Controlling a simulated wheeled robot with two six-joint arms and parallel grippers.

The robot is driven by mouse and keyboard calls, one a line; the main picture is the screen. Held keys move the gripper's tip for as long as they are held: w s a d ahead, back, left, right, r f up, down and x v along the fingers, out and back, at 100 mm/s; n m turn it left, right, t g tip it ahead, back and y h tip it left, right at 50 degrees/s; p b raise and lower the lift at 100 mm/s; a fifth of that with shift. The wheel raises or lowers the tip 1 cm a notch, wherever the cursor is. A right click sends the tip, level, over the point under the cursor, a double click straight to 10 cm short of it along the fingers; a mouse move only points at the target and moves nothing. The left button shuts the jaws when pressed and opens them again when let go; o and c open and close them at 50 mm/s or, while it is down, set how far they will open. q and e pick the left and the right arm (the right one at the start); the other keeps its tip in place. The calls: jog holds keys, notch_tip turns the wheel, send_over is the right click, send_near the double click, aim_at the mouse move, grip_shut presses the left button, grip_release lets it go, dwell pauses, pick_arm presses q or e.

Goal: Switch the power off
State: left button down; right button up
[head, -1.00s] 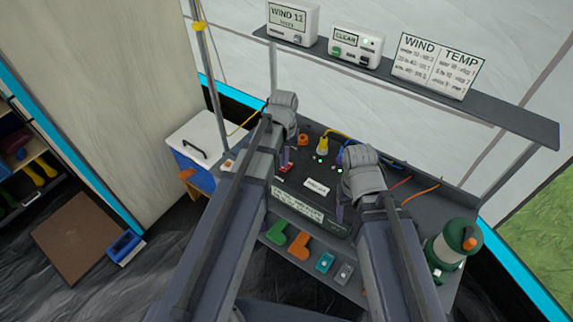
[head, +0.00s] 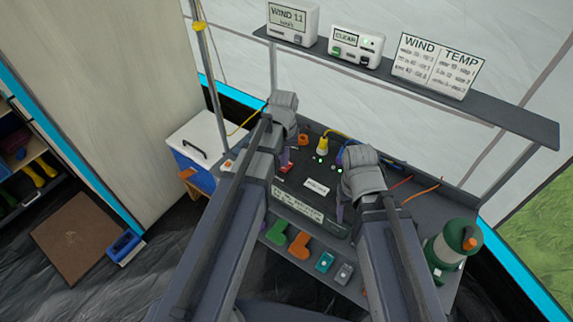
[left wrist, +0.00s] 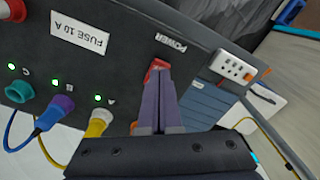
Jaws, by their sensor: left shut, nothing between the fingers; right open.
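The power panel (head: 300,200) is a dark box on the bench. In the left wrist view its red power switch (left wrist: 158,65) sits beside the "POWER" label (left wrist: 171,42). My left gripper (left wrist: 160,78) is shut and empty, its purple fingertips at the red switch and partly covering it; I cannot tell whether they press it. In the head view the left gripper (head: 284,165) is over the panel's left part, mostly hidden by its wrist. Green lights (left wrist: 97,98) glow by the sockets. My right gripper (head: 341,208) is open above the panel's right side.
Yellow (left wrist: 99,122) and blue-purple (left wrist: 57,112) plugs with cables stand in the panel sockets. A "FUSE 10 A" label (left wrist: 78,32) is nearby. Green (head: 277,231) and orange (head: 300,245) pieces lie in front. A shelf (head: 420,85) with displays runs behind.

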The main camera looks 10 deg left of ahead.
aim_at(285, 169)
pick_arm(q)
jog(key=shift+f+b, duration=0.9)
jog(key=shift+f, duration=0.05)
dwell(0.5)
jog(key=shift+r, duration=0.2)
notch_tip(285, 169, up, 7)
jog(key=p, duration=0.7)
jog(key=shift+f, duration=0.1)
jog(key=shift+d, duration=0.1)
jog(key=s+d+m+y, duration=0.1)
jog(key=s+d+m, duration=0.4)
jog(key=s+d, duration=0.5)
jog(key=s, duration=0.4)
jog(key=shift+s+d+m, duration=0.15)
jog(key=shift+s+m, duration=0.05)
jog(key=shift+m, duration=0.2)
